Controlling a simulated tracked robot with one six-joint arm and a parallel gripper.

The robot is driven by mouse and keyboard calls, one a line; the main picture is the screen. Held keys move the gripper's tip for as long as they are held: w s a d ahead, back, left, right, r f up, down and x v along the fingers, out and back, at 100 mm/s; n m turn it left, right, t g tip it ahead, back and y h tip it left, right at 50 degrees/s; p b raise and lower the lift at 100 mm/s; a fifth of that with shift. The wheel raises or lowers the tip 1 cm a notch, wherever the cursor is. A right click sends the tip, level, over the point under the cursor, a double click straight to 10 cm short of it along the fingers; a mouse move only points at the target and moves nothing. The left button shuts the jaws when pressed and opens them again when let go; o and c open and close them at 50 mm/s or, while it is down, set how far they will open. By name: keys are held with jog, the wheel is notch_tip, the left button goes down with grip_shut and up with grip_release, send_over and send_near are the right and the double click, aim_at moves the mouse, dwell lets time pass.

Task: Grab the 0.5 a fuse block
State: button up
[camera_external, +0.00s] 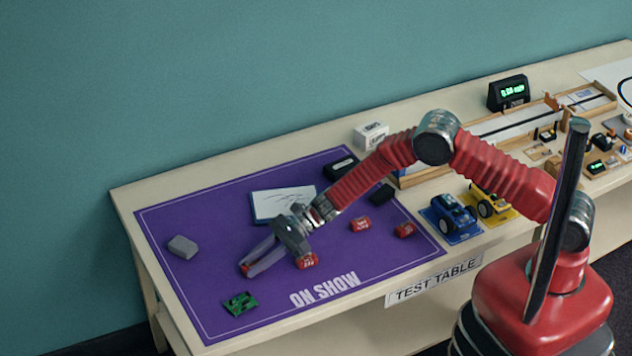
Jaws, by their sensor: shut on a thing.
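Several small red blocks with white markings lie on the purple mat (205,235); their labels are too small to read, so I cannot tell which is 0.5 A. My gripper (254,266) reaches down to the left over the mat's front middle. It is shut on a red block (244,267), mostly hidden by the fingers. I cannot tell whether this block touches the mat. Another red block (307,261) lies just right of my gripper, and two more lie farther right, a red block (360,224) and a red block (404,230).
A grey block (183,247) and a green circuit board (240,304) lie left and in front on the mat. A white board (280,204) lies behind my gripper. Blue (448,216) and yellow (490,201) toy cars stand right of the mat.

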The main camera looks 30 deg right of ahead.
aim_at(253, 265)
notch_tip(253, 265, up, 10)
dwell(0.6)
